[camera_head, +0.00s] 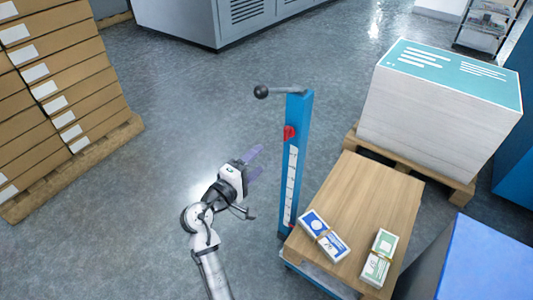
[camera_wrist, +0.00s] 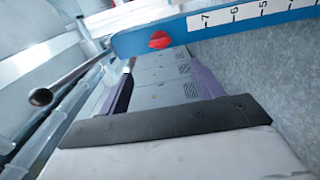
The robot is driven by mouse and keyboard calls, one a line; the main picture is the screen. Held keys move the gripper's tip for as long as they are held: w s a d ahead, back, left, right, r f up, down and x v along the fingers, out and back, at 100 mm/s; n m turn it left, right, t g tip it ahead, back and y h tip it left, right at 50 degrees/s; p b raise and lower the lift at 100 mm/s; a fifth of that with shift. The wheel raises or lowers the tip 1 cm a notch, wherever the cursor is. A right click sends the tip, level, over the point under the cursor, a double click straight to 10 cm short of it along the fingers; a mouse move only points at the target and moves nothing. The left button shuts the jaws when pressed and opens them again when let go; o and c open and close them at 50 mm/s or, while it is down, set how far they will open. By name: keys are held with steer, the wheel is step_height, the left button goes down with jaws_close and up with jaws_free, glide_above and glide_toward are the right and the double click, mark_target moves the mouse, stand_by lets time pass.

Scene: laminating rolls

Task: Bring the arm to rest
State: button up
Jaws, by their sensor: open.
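My gripper (camera_head: 254,163) is in the middle of the head view, in the air to the left of a blue upright post. Its two purple fingers are apart, with nothing between them. In the wrist view my gripper (camera_wrist: 163,88) also shows open, with a finger on each side and the grey cabinet front seen beyond the gap. The arm reaches up from the bottom of the head view, bent at the elbow and wrist.
The blue post (camera_head: 296,165) has a red knob (camera_head: 290,132) and a black-ended lever (camera_head: 262,92). A wooden-topped table (camera_head: 360,200) holds a blue-and-white bundle (camera_head: 325,236) and a green-and-white bundle (camera_head: 379,258). Stacked boxes (camera_head: 65,90) stand left, a large paper stack (camera_head: 440,105) right. Floor between is clear.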

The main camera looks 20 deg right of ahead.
steer(key=shift+s+a, duration=0.45)
steer(key=shift+a, duration=0.15)
